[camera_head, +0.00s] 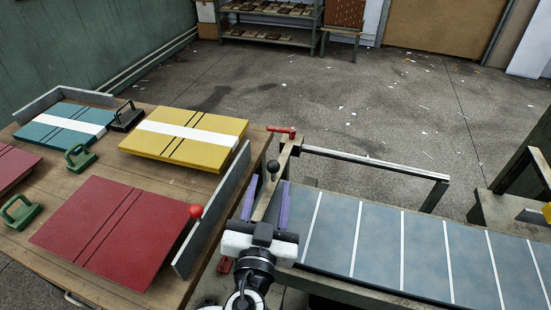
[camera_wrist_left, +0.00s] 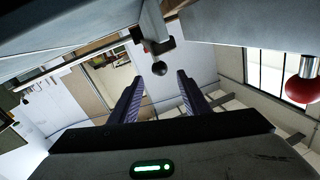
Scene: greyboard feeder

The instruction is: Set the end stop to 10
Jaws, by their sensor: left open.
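My left gripper (camera_head: 267,192) is open, with its two purple fingers near the left end of the blue feeder bed. A black ball knob (camera_head: 272,166) stands just beyond the fingertips, by a pale bar (camera_head: 288,160) that crosses the bed's left end and looks like the end stop. In the left wrist view the black knob (camera_wrist_left: 159,68) shows between and beyond the open fingers (camera_wrist_left: 158,79), with no contact visible. The arm and gripper hide part of the bar. No number scale is readable. My right gripper is not in view.
A wooden table (camera_head: 150,180) on the left holds red, yellow and teal boards. Its upright grey fence (camera_head: 213,215) with a red ball knob (camera_head: 195,211) stands close left of my gripper. A metal rail (camera_head: 370,163) runs behind the striped bed (camera_head: 425,248).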

